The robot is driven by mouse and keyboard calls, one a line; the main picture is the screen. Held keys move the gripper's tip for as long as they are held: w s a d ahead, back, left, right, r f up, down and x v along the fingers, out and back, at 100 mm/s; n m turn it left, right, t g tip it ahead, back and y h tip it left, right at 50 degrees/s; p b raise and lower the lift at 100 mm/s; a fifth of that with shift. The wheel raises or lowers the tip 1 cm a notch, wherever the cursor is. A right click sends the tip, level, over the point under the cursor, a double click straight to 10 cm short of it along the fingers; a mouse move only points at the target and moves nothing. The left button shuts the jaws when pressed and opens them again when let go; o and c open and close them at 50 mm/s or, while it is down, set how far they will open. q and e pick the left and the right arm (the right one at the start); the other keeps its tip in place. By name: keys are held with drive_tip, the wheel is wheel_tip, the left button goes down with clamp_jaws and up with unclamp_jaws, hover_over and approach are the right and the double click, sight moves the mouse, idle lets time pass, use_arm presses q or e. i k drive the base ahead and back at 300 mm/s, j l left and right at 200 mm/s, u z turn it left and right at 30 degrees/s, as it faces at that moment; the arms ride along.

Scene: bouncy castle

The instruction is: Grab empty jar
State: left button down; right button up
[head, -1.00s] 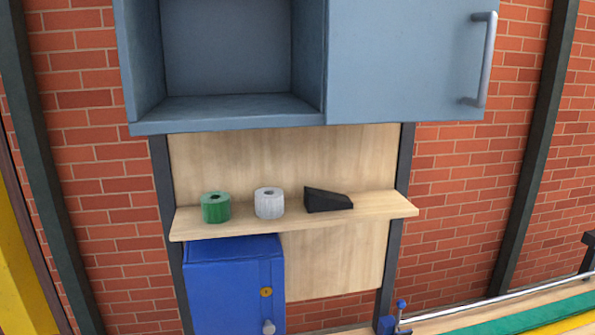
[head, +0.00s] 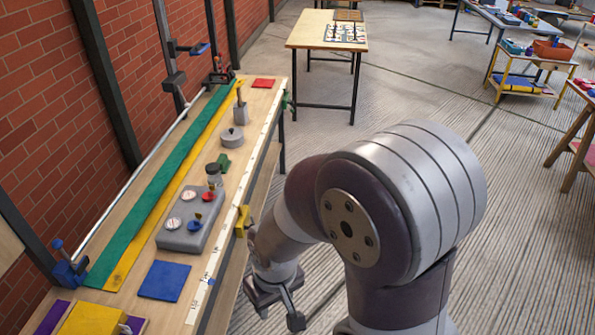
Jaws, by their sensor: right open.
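A small clear jar with a dark top (head: 214,174) stands on the long wooden workbench, just behind the grey panel with dials. Its contents are too small to make out. My right gripper (head: 273,304) hangs low beside the bench's right edge, pointing down, open with nothing visible between its fingers. It is apart from the jar, nearer to me and to the right. My left gripper is not in view.
The grey panel (head: 184,238) has several dials and knobs. A grey round tin (head: 231,138), a green piece (head: 224,161) and a blue square (head: 164,281) lie nearby on the bench. A yellow clamp (head: 242,221) grips its right edge. Open floor (head: 400,95) lies right.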

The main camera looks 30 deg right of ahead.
sight(213, 173)
drive_tip(key=z, duration=0.6)
drive_tip(key=i+l+u, duration=0.15)
drive_tip(key=i+l, duration=0.4)
drive_tip(key=i+l+u, duration=0.15)
drive_tip(key=i+l, duration=0.45)
drive_tip(key=i+l+u, duration=0.2)
drive_tip(key=i+l, duration=0.35)
drive_tip(key=l, duration=0.15)
